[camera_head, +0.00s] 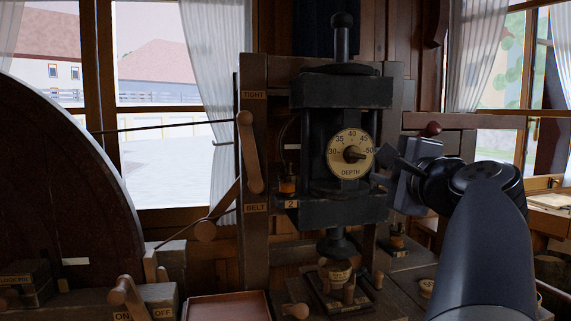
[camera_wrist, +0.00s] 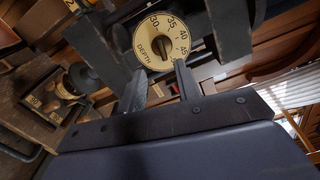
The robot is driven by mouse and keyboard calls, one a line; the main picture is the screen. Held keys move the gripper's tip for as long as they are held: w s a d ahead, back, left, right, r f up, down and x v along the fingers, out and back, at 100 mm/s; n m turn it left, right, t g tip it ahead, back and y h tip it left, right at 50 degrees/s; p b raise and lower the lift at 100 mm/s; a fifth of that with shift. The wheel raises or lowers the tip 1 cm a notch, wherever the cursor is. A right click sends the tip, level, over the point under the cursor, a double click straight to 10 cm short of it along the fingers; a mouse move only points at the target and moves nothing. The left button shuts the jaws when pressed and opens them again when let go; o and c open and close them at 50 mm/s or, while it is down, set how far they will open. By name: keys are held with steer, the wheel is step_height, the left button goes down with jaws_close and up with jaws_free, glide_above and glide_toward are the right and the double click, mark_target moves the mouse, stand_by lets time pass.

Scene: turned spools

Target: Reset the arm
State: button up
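My arm reaches in from the lower right in the head view. My gripper (camera_head: 383,167) is just right of the round cream depth dial (camera_head: 343,142), on the front of a dark press. In the wrist view my gripper (camera_wrist: 160,86) shows two dark fingers spread apart with nothing between them. The dial (camera_wrist: 151,28) shows just beyond the fingertips there, apparently not touched.
A large dark wheel (camera_head: 60,190) fills the left. A wooden belt lever (camera_head: 249,150) stands left of the press. An ON/OFF lever (camera_head: 130,297) and a reddish tray (camera_head: 228,307) are at the bottom. A small labelled spool (camera_head: 336,275) is under the press.

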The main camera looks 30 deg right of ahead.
mark_target(353, 156)
stand_by(0.4)
steer(key=p+x, duration=0.1)
steer(key=x, duration=0.9)
steer(key=shift+w+p, duration=0.35)
steer(key=shift+p, duration=0.05)
